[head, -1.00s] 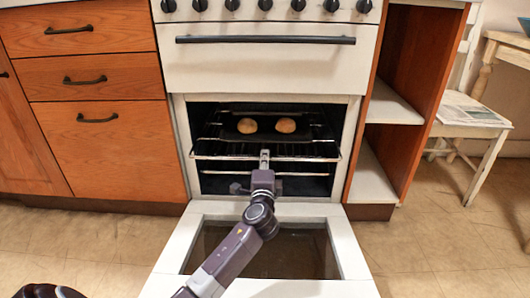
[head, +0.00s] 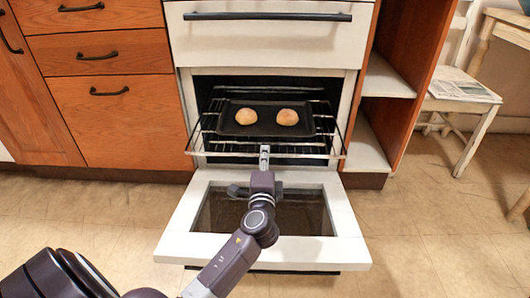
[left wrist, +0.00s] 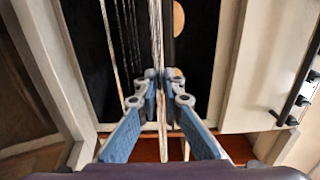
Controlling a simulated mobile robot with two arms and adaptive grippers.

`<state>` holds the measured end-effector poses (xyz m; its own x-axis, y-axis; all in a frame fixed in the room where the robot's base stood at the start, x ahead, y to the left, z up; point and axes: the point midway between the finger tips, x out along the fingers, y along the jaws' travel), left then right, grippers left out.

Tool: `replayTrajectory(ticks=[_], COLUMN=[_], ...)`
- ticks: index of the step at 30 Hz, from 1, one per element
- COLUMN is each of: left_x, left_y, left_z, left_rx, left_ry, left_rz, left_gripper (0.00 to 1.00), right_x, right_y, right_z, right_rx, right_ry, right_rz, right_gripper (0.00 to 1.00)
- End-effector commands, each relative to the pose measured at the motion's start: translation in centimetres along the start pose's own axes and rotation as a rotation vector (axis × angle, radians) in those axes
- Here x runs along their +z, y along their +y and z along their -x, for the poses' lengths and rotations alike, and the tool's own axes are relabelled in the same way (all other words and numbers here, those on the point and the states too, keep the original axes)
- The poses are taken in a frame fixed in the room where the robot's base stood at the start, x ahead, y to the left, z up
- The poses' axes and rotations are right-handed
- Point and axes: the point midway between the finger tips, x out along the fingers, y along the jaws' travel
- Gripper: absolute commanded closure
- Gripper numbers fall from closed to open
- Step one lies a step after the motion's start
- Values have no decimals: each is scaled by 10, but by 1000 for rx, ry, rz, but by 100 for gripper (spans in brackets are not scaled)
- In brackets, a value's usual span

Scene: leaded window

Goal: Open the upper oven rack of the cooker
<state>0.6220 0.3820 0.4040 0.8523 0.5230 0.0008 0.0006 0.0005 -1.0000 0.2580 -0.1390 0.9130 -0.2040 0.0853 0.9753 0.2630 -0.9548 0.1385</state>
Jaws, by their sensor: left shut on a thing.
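The cooker (head: 270,45) is white, and its lower oven door (head: 345,215) is folded down. The upper oven rack (head: 215,153), a wire shelf, sticks out of the oven opening. A dark baking tray (head: 266,122) with two round buns (head: 246,116) lies on it. My left gripper (head: 265,152) is at the middle of the rack's front rail and shut on it. In the left wrist view, the blue-grey fingers (left wrist: 160,78) close around the rack's wires (left wrist: 157,30). My right gripper is not in view.
Wooden drawers (head: 110,125) stand left of the cooker, and an open shelf unit (head: 385,85) stands right of it. A white chair (head: 462,95) with a newspaper is farther right. The floor beside the lowered door is clear.

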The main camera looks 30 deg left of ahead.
Motion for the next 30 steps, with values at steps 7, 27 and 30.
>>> replayTrajectory(ticks=[7, 27, 30], left_x=[0, -1, 0], left_y=[2, 2, 2], left_z=[0, 30, 52], left_rx=[4, 4, 5], left_ry=[1, 2, 1], left_rz=[-1, 2, 2], left_gripper=[90, 74, 74], right_x=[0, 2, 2], right_y=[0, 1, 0], right_z=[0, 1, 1], right_rx=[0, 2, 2], right_ry=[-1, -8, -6], right_rz=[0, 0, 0], right_gripper=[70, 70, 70])
